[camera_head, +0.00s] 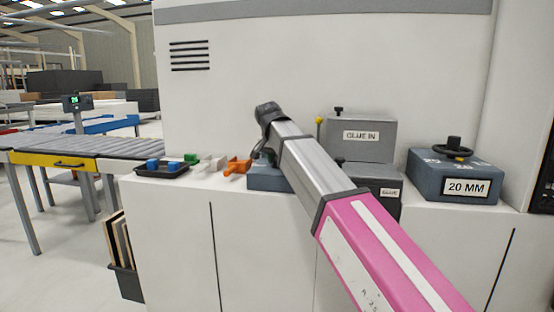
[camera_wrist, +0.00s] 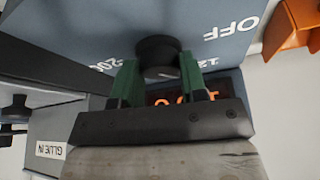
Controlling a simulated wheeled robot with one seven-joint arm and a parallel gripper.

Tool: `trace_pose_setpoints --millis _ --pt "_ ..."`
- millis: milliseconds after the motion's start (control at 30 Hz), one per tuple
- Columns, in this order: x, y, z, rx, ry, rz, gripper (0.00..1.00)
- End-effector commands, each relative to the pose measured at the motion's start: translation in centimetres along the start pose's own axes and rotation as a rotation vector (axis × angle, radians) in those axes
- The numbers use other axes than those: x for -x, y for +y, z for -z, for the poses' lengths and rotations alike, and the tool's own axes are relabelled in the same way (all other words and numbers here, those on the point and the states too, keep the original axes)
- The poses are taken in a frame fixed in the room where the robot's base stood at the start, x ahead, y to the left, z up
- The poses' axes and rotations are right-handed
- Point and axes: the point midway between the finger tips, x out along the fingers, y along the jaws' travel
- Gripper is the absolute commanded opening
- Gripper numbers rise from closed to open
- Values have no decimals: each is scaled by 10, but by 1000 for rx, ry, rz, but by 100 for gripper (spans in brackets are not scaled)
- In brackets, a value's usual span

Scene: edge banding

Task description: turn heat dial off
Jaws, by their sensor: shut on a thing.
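The heat dial (camera_wrist: 157,48) is a round black knob on a blue-grey panel (camera_wrist: 95,25), seen upside down in the wrist view. White markings around it read OFF to the right, a partly covered number starting with 12, and 200 to the left. My gripper (camera_wrist: 158,72) has green fingers, one on each side of the knob, shut on it. Which marking the knob points to is not clear. An orange-lit display (camera_wrist: 183,97) is partly covered by my gripper. In the head view, my arm hides the dial; part of its blue-grey box (camera_head: 268,180) shows below the wrist.
A grey GLUE IN box (camera_head: 362,137) with a lever stands close right. The 20 MM box (camera_head: 466,187) with a handwheel is farther right.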

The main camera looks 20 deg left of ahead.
Motion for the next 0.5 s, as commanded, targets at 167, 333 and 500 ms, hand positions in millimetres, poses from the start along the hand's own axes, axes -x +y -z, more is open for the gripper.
trace_pose_setpoints --millis 167,333,500 --pt "0 1 0 70 0 30 16" --pt "0 2 0 185 0 79 16" --pt "0 3 0 330 0 139 16"
